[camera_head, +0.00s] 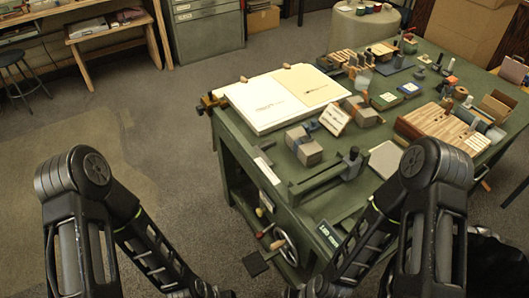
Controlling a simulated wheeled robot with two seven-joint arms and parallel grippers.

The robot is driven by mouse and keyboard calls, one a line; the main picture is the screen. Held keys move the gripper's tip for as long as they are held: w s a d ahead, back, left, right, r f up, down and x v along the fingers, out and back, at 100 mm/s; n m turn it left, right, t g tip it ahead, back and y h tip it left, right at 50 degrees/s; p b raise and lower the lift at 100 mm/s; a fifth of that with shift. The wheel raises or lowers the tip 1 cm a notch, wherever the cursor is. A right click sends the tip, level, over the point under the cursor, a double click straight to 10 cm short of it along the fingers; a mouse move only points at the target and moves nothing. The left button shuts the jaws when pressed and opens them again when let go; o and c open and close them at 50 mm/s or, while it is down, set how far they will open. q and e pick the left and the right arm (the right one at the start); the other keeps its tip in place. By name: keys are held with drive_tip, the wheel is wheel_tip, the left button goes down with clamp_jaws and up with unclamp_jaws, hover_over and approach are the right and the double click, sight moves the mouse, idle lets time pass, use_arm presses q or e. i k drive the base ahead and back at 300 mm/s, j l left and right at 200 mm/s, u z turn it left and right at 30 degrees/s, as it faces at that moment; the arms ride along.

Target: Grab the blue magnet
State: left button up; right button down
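I cannot make out a blue magnet for certain.
A grey clamp-like tool (330,178) lies at the front edge, and a wooden slatted board (447,128) lies to the right. A handwheel (285,247) sticks out below.

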sight(315, 127)
drive_tip(key=z, duration=1.3)
drive_tip(key=j+z, duration=0.45)
drive_tip(key=k+j+z, duration=0.1)
drive_tip(key=j+z, duration=0.35)
drive_tip(key=k+j+z, duration=0.15)
drive_tip(key=j+z, duration=0.15)
drive_tip(key=z, duration=0.2)
drive_tip(key=k+j+z, duration=0.2)
drive_tip(key=z, duration=0.25)
drive_tip(key=k+j+z, duration=0.2)
drive_tip(key=k+j, duration=0.85)
drive_tip(key=k, duration=0.05)
